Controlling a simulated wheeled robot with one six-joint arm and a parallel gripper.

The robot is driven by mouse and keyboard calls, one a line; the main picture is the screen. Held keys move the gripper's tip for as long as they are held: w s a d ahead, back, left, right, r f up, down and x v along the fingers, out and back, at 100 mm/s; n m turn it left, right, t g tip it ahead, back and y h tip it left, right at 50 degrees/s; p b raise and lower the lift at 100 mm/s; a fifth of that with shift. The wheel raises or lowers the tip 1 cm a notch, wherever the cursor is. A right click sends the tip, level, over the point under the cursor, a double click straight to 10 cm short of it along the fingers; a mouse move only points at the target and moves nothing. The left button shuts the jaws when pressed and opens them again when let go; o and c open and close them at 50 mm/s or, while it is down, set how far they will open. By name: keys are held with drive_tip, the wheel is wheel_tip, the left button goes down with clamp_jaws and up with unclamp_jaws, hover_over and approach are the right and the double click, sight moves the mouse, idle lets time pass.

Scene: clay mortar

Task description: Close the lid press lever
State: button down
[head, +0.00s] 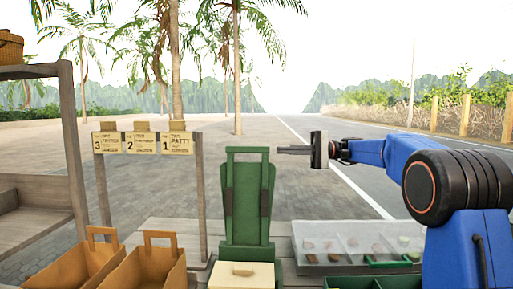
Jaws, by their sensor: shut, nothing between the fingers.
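The green lid press (247,235) stands upright near the middle of the head view. Its lever has a green crossbar handle (248,150) at the top and looks raised. A pale yellow box (225,283) with a small tab on its lid sits at the front of the press. My gripper (279,150) is right of the crossbar, at about its height in the picture. Its dark fingers point left and are shut and empty. A narrow gap shows between the fingertips and the crossbar; I cannot tell their difference in depth.
A clear-lidded tray (300,237) with small pieces inside stands right of the press, with a green container (372,283) in front. Two brown paper bags (148,268) stand at left. Order cards (142,142) hang on a wooden rack behind them. A shelf (40,195) is far left.

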sight(256, 148)
drive_tip(key=x, duration=0.3)
drive_tip(key=s+x, duration=0.1)
drive_tip(key=x, duration=0.3)
drive_tip(key=s+x, duration=0.1)
drive_tip(key=x, duration=0.2)
drive_tip(key=shift+r, duration=0.4)
drive_tip(key=shift+s+a+r, duration=0.1)
drive_tip(key=shift+s, duration=0.5)
